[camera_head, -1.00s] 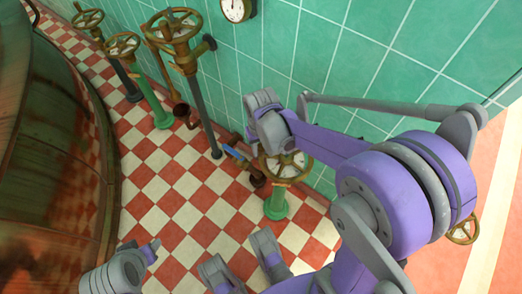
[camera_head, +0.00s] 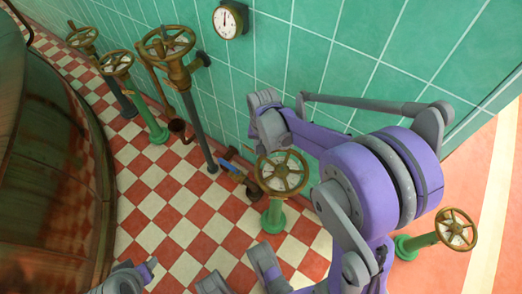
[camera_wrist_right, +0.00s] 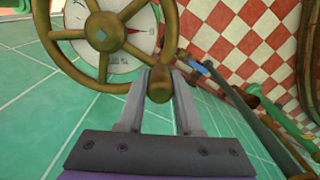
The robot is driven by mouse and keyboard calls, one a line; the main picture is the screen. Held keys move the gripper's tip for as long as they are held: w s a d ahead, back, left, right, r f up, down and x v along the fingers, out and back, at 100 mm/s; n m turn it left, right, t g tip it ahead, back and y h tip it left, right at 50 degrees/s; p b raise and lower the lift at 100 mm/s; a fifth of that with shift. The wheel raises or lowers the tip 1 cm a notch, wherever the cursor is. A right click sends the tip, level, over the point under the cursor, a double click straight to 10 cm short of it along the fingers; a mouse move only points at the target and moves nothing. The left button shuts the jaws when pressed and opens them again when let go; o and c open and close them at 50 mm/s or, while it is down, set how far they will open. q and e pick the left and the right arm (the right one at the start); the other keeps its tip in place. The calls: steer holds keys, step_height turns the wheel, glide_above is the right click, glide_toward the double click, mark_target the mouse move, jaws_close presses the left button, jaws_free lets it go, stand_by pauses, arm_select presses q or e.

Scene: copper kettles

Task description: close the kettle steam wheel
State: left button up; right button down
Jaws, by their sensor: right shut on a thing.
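A brass hand wheel (camera_head: 282,172) with spokes and a pale dial behind it stands on a green post beside the tiled wall. In the right wrist view a brass wheel (camera_wrist_right: 105,35) fills the upper left, with a red-marked white dial behind it. My right gripper (camera_wrist_right: 160,78) is shut on the rounded brass handle (camera_wrist_right: 160,88) at this wheel's rim. In the head view its fingertips are hidden near the wheel's upper edge.
A copper kettle (camera_head: 45,150) curves along the left. Several other valve wheels line the wall, including a tall brass one (camera_head: 165,45). A round gauge (camera_head: 230,20) hangs on the wall. Another green-post wheel (camera_head: 456,229) stands at right. Checkered floor (camera_head: 160,210) is free between kettle and valves.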

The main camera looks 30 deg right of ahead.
steer(key=shift+d, duration=0.15)
steer(key=c, duration=0.6)
jaws_free()
step_height(320, 180, up, 11)
steer(key=p, duration=0.2)
steer(key=shift+p, duration=0.4)
steer(key=shift+f, duration=0.1)
